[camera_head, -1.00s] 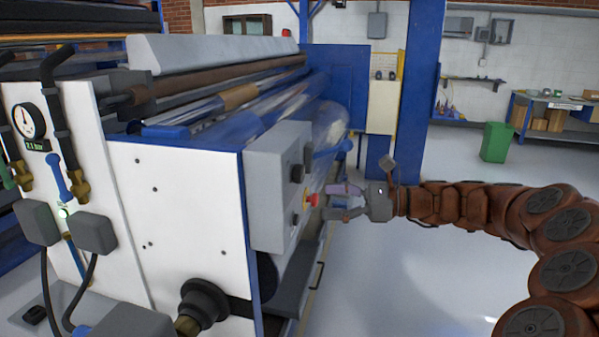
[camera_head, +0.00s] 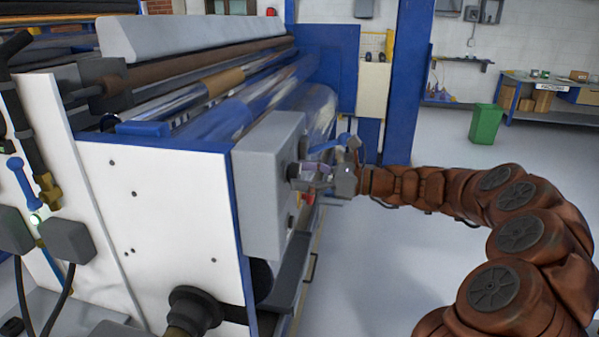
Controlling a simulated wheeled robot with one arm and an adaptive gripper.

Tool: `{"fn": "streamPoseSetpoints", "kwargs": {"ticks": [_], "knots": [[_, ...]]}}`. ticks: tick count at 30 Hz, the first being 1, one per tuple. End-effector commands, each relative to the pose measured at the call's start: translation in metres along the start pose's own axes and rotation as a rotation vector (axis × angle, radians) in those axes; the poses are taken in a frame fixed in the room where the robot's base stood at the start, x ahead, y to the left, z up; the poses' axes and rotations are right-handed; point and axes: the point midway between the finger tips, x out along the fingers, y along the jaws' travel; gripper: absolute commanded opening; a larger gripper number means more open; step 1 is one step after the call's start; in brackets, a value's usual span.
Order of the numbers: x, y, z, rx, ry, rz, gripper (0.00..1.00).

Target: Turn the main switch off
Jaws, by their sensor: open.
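A grey control box (camera_head: 262,195) is mounted on the corner of the white and blue machine. On its right face is a black rotary knob (camera_head: 293,170), which looks like the main switch; its setting cannot be read. My gripper (camera_head: 302,176) is open with its fingers right at this knob, on the right side of the box. Whether the fingers touch the knob cannot be told. A red button (camera_head: 309,198) on a yellow base sits just below the fingers and is partly hidden by them.
The machine's rollers (camera_head: 225,85) run back behind the box. A black round fitting (camera_head: 195,308) sticks out low at the front. A blue post (camera_head: 408,80) stands behind my arm. The floor to the right is open, with a green bin (camera_head: 486,124) far back.

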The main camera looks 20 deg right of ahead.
Motion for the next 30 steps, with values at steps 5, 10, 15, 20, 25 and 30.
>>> {"fn": "streamPoseSetpoints", "kwargs": {"ticks": [5,10,15,20,25,30], "knots": [[0.008,0.0001,-0.0001,-0.001,0.001,0.0,0.78],[0.0084,0.0002,-0.0004,-0.001,0.001,0.0,0.78],[0.0084,0.0003,-0.0004,-0.001,0.001,0.001,0.68],[0.0084,0.0004,-0.0004,-0.001,0.001,0.001,0.51],[0.0083,0.0003,-0.0002,-0.001,0.001,0.001,0.33],[0.0083,0.0003,-0.0002,-0.001,0.001,0.0,0.18]]}}
